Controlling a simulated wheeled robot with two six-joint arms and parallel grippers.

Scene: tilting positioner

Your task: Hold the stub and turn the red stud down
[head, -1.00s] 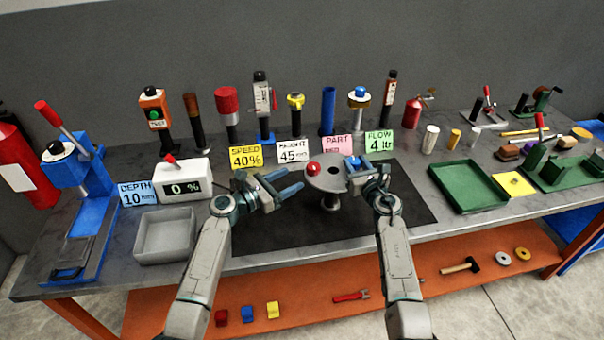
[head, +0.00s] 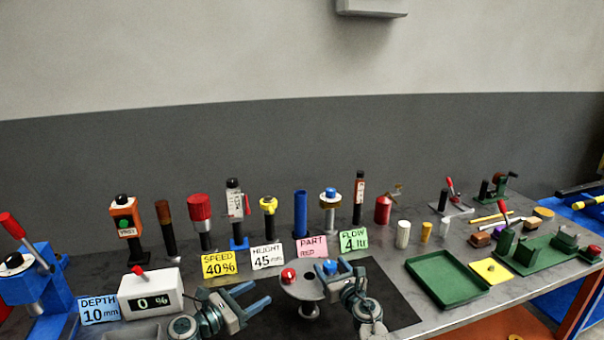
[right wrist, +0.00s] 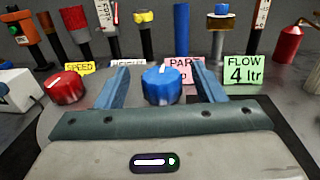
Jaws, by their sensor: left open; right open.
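The positioner's round grey plate (head: 304,287) stands on a short post (head: 309,311) on the dark mat. A red stud (head: 289,276) with a pale mark sits on its left part, and a blue knob (head: 330,267) on its right. The blue knob also shows in the right wrist view (right wrist: 161,86), with the red stud (right wrist: 65,88) to its left. My right gripper (head: 337,269) is open, its fingers on either side of the blue knob with gaps showing. My left gripper (head: 261,291) is open and empty, left of the plate. I cannot tell which part is the stub.
Cards and a row of upright tools stand behind the plate, including the yellow speed card (head: 221,265) and pink part card (head: 312,247). A white readout box (head: 150,293) is at the left. A green tray (head: 446,280) is at the right. Dark mat (head: 395,308) is bare right of my right gripper.

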